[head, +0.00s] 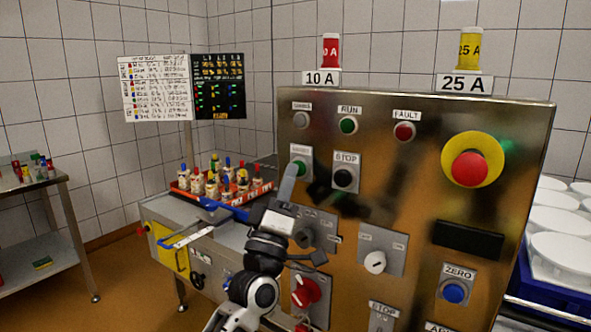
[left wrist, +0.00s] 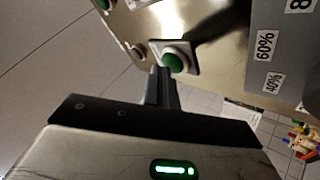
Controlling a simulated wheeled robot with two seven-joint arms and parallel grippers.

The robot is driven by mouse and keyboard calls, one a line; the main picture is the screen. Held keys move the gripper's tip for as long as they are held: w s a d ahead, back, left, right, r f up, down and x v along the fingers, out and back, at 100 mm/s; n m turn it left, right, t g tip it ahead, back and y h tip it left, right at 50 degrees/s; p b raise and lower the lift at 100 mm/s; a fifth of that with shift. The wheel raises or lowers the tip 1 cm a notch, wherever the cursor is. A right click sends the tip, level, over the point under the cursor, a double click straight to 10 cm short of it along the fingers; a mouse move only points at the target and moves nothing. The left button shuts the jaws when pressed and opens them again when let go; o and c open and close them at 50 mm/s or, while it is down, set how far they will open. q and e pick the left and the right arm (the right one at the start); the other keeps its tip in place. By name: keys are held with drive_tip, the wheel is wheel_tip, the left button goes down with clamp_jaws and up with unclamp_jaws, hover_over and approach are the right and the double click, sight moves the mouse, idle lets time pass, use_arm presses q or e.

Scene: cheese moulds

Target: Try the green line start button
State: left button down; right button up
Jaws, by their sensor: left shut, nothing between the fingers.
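The green start button (head: 299,167) sits on a square plate at the upper left of the steel control panel (head: 420,190). My left gripper (head: 288,178) is shut and empty, with its fingertips at this button, partly in front of it. In the left wrist view the green button (left wrist: 174,62) shows just beyond the closed fingertips (left wrist: 160,73). I cannot tell whether they touch it or whether it is pressed in. The green RUN lamp (head: 348,125) looks dark green, not clearly lit. My right gripper is not in view.
A black STOP button (head: 343,178) is right beside the start button. A red emergency stop (head: 469,168) on a yellow ring, a red FAULT lamp (head: 404,131) and a blue ZERO button (head: 453,293) share the panel. A red tray (head: 180,194) of several bottles stands left.

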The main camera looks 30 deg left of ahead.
use_arm(q)
drive_tip(key=shift+s, duration=0.75)
drive_tip(key=shift+s+a+p, duration=0.15)
drive_tip(key=shift+s+p, duration=0.25)
drive_tip(key=shift+s, duration=0.85)
drive_tip(key=shift+s+a+p, duration=0.1)
drive_tip(key=shift+s+p, duration=0.25)
drive_tip(key=shift+s, duration=0.9)
